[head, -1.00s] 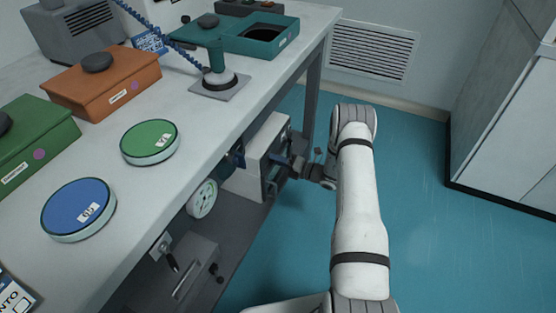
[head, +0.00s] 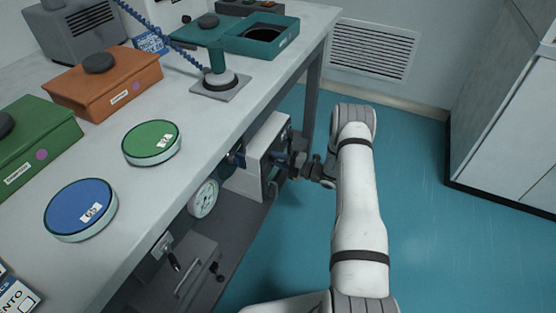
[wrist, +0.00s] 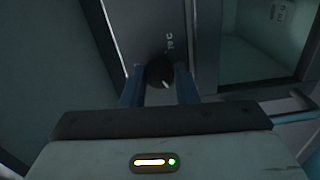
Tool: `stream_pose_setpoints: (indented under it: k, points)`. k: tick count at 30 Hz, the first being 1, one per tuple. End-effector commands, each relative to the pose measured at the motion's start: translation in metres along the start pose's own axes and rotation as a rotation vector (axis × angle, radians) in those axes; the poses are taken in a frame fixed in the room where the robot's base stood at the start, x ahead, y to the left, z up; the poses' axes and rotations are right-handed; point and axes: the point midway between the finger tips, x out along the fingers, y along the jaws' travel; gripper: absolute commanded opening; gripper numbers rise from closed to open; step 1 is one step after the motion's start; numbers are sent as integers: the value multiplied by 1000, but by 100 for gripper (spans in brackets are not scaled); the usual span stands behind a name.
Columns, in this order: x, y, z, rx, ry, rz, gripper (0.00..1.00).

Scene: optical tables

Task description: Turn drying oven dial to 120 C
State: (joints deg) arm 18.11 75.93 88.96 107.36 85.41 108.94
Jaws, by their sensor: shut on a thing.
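The drying oven (head: 262,150) is a white box on the shelf under the bench, its front facing right in the head view. In the wrist view its grey front panel (wrist: 150,25) carries a round black dial (wrist: 158,68) with a short white pointer mark toward the lower right. Small pale lettering above the dial is too small to read surely. My gripper (wrist: 158,86) is shut on the dial, a blue finger on each side. In the head view my gripper (head: 290,162) is at the oven front, and the dial is hidden.
The oven's glass door (wrist: 262,40) and a handle bar (wrist: 275,108) are right of the dial in the wrist view. The bench top (head: 185,190) overhangs the oven. A white round gauge (head: 204,198) stands nearer on the shelf. The blue floor right of my arm is clear.

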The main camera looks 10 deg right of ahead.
Motion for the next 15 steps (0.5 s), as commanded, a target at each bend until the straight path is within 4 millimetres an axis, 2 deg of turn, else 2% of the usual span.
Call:
stream_pose_setpoints:
  k: [8,9,15]
  points:
    - [-2,-2,0,5,-2,-2,4]
    - [-2,-2,0,5,-2,-2,28]
    - [-1,-1,0,3,-1,-1,45]
